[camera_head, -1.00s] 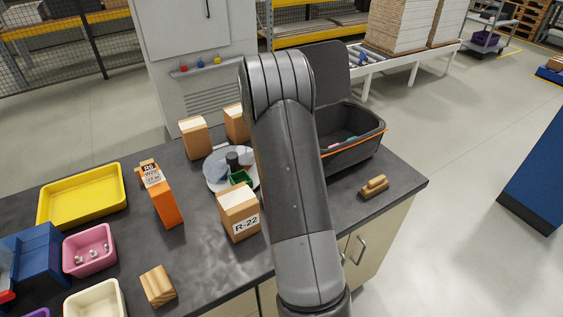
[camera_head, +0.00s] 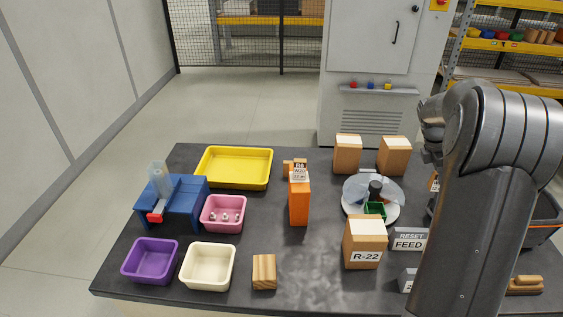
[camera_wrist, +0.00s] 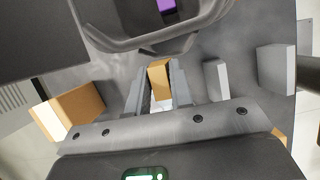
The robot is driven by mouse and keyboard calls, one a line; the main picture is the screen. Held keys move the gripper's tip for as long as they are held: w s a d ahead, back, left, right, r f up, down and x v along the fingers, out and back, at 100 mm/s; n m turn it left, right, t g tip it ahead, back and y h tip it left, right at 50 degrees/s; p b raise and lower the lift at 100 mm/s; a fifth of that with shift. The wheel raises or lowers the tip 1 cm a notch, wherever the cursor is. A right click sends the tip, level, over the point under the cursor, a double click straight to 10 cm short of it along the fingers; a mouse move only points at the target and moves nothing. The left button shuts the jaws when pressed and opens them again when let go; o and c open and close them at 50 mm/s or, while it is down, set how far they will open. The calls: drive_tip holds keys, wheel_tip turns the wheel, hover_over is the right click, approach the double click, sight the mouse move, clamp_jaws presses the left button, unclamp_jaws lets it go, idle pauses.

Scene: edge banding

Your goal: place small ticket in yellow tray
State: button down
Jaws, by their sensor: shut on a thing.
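The yellow tray (camera_head: 235,168) is empty and stands at the back left of the dark table in the head view. My gripper (camera_wrist: 160,88) shows in the wrist view, its fingers shut on a small tan piece (camera_wrist: 159,78) with a pale patch near its lower end. I cannot tell for sure that this piece is the small ticket. My arm hides the gripper in the head view, where it is well right of the tray. An orange box (camera_head: 299,203) with a white printed label on top stands between tray and arm.
A blue stand (camera_head: 172,202), pink bin (camera_head: 223,213), purple bin (camera_head: 150,262) and cream bin (camera_head: 208,267) fill the left side. A wooden block (camera_head: 264,271), R-22 box (camera_head: 362,245) and round turntable (camera_head: 371,207) stand nearer my arm. A dark tote (camera_wrist: 120,38) shows in the wrist view.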

drive_tip(key=r, duration=0.3)
drive_tip(key=shift+w+a, duration=0.2)
drive_tip(key=shift+a, duration=0.05)
drive_tip(key=w+a+n+t, duration=0.2)
drive_tip(key=w+a+n, duration=0.45)
drive_tip(key=a, duration=0.65)
drive_tip(key=w+a+n+t+y, duration=0.1)
drive_tip(key=w+a+n+y, duration=0.35)
drive_tip(key=a, duration=1.65)
drive_tip(key=w+a+n+t, duration=0.2)
drive_tip(key=a+n, duration=0.6)
drive_tip(key=a, duration=1.3)
drive_tip(key=shift+w+a+f, duration=0.1)
drive_tip(key=shift+a+f, duration=1.8)
drive_tip(key=shift+f, duration=0.85)
drive_tip(key=shift+w+a+f, duration=0.1)
drive_tip(key=shift+a+f, duration=1.85)
drive_tip(key=shift+f, duration=0.75)
drive_tip(key=shift+w+a+f, duration=0.1)
drive_tip(key=shift+a+f, duration=1.8)
drive_tip(key=shift+f, duration=0.85)
